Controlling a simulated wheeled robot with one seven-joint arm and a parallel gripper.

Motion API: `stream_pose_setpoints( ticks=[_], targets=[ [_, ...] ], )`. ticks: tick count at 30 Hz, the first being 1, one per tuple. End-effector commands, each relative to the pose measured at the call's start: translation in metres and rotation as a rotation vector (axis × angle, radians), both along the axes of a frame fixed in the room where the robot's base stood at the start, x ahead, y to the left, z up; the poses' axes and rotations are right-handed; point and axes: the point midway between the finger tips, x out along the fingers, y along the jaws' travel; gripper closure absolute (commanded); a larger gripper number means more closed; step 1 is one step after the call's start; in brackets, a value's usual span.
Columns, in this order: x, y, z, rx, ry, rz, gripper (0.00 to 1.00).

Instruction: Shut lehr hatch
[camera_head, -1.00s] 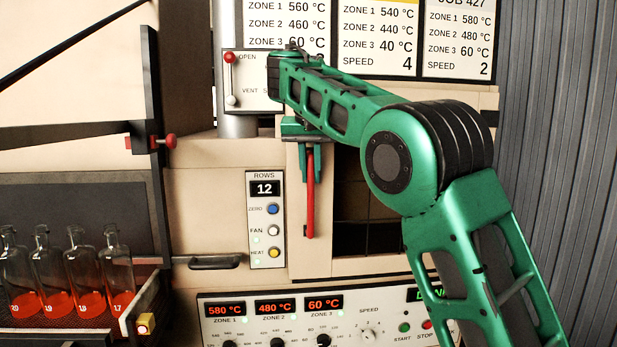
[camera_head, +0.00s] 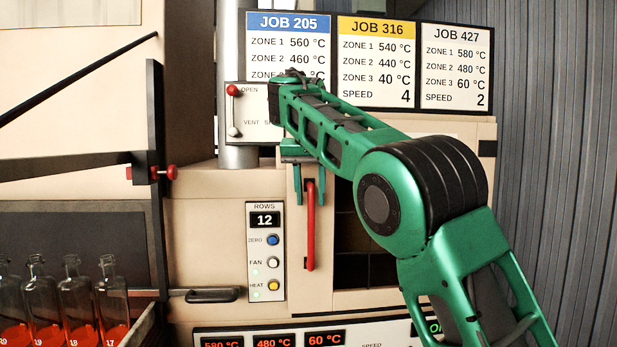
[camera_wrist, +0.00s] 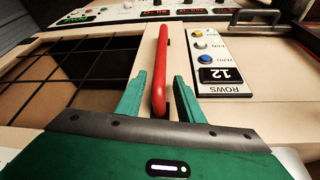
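The lehr hatch's upright red bar handle (camera_head: 310,232) is on a narrow beige panel (camera_head: 325,272), beside a dark gridded opening (camera_head: 350,235). The handle also shows in the wrist view (camera_wrist: 160,70), with the gridded opening (camera_wrist: 70,75) to its left there. My gripper (camera_head: 309,200) is open at the handle's upper end. In the wrist view my gripper (camera_wrist: 160,85) has one green finger on each side of the handle, with gaps showing. My arm covers part of the opening, so how far the hatch stands open cannot be told.
A ROWS panel (camera_head: 265,250) with buttons is left of the handle. A vent lever (camera_head: 233,110) is above left. Job cards (camera_head: 376,62) stand above. Glass bottles (camera_head: 75,300) are at lower left, and a control panel (camera_head: 290,335) lies below.

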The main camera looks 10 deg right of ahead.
Motion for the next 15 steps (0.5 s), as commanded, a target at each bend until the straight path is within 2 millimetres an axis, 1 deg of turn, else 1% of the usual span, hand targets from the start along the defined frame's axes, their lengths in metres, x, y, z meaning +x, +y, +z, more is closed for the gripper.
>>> stream_pose_setpoints(
  ticks=[1, 9, 12, 15],
  targets=[
    [-0.002, 0.002, 0.009, 0.0, -0.003, 0.0, 0.66],
    [-0.019, 0.006, 0.053, -0.002, -0.003, 0.001, 0.66],
    [-0.023, 0.007, 0.064, 0.0, -0.002, 0.0, 0.66],
    [-0.025, 0.008, 0.071, 0.0, -0.001, 0.0, 0.66]
  ],
)
